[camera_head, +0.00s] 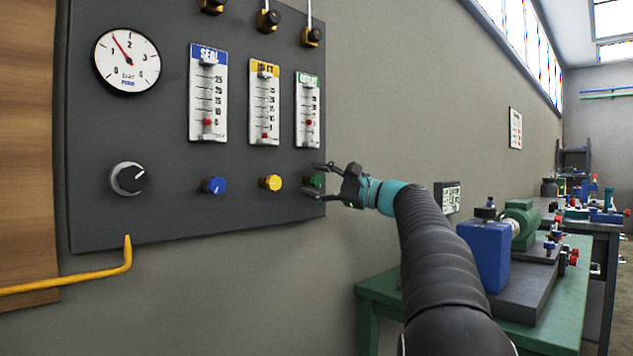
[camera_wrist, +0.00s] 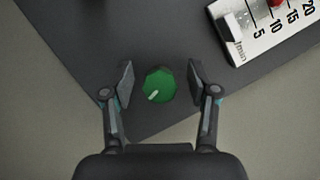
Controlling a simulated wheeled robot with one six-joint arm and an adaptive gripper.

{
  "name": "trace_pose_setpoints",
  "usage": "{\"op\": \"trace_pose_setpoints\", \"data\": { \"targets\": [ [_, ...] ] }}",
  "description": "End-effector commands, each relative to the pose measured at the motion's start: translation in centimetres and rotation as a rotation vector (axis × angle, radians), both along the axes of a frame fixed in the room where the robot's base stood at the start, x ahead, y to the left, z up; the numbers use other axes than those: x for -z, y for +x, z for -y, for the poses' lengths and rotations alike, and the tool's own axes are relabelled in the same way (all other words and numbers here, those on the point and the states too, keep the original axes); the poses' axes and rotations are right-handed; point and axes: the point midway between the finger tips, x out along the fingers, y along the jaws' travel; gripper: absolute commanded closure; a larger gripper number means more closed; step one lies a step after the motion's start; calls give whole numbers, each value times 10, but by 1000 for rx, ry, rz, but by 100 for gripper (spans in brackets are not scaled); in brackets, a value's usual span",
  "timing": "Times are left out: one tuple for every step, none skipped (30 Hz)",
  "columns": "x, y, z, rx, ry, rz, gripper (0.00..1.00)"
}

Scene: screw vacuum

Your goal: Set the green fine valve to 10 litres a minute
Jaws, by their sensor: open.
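The green fine valve (camera_wrist: 159,85) is a round knob with a white pointer mark aimed down and left in the wrist view. My gripper (camera_wrist: 160,82) is open, with one finger on each side of the knob and a visible gap at both. The green-labelled flow meter (camera_head: 308,110) hangs above the valve with a red float low to mid-scale. In the wrist view its red float (camera_wrist: 275,3) is cut by the top edge and appears between the 10 and 15 marks.
A yellow knob (camera_head: 270,183) and a blue knob (camera_head: 214,185) sit left of the green one on the dark panel (camera_head: 90,205). A pressure gauge (camera_head: 127,62) is at upper left. A green bench (camera_head: 560,320) with a pump stands at right.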

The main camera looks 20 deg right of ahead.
Motion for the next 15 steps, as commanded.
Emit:
{"op": "trace_pose_setpoints", "data": {
  "targets": [
    [0, -1, 1, 1, 0, 0, 41],
    [0, -3, 3, 1, 0, 0, 41],
    [1, -5, 5, 2, 0, 1, 41],
    [1, -8, 7, 2, 0, 0, 41],
    [2, -11, 9, 2, 0, 0, 41],
    [3, -15, 13, 4, 1, 0, 41],
    [4, -19, 17, 4, 1, 0, 41],
    [5, -24, 20, 4, 2, 0, 41],
    [8, -29, 26, 3, 1, -1, 41],
    [9, -34, 30, 5, 2, -1, 41],
    [10, -39, 33, 4, 1, -1, 41],
    [11, -45, 38, 4, 1, -1, 41],
    [12, -50, 42, 5, 0, 0, 41],
    [14, -54, 46, 4, 0, 0, 41],
    [15, -60, 51, 5, 0, 0, 41]
  ]
}}
